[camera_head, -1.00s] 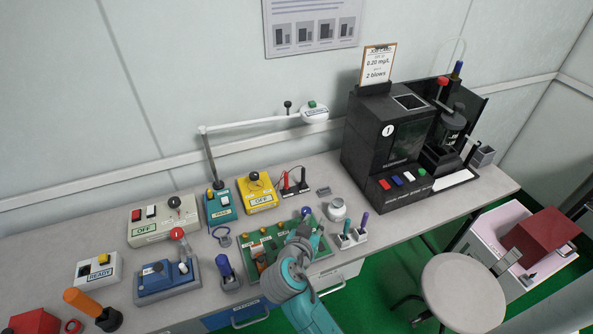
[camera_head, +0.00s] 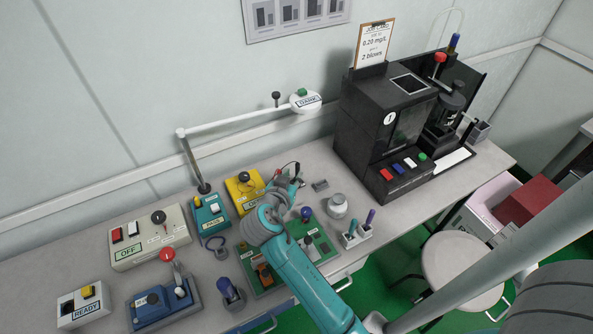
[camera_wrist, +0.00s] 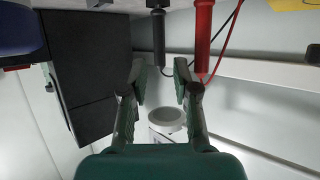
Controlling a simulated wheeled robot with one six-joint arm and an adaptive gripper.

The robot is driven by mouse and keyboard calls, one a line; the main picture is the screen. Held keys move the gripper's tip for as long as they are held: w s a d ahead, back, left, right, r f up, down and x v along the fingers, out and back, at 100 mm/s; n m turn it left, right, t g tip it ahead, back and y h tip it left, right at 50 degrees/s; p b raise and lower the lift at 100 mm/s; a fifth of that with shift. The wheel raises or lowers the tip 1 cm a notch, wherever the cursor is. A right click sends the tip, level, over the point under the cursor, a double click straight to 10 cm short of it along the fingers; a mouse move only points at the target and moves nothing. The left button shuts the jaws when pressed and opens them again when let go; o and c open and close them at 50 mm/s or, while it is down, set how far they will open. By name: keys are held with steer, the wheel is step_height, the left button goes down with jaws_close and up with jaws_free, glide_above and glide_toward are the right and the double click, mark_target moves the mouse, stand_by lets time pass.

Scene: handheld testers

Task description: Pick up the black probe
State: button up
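The black probe (camera_wrist: 158,40) hangs down in the top middle of the wrist view, lined up with the gap between my fingertips. The red probe (camera_wrist: 203,38) is close beside it on the right, and thin black and red leads curve away from the pair. My gripper (camera_wrist: 157,78) is open with nothing between its fingers; the black probe's tip is just beyond the fingertips. In the head view my gripper (camera_head: 292,178) is over the probe spot beside the yellow box (camera_head: 244,187), and it hides the black probe there.
A green board (camera_head: 317,248) lies under my arm. A white round pot (camera_head: 337,207) and a holder with pens (camera_head: 356,237) stand to the right. The big black machine (camera_head: 383,140) is further right. A small grey block (camera_head: 320,185) lies near my gripper.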

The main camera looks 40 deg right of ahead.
mark_target(297, 169)
steer(key=shift+x, duration=3.1)
jaws_close()
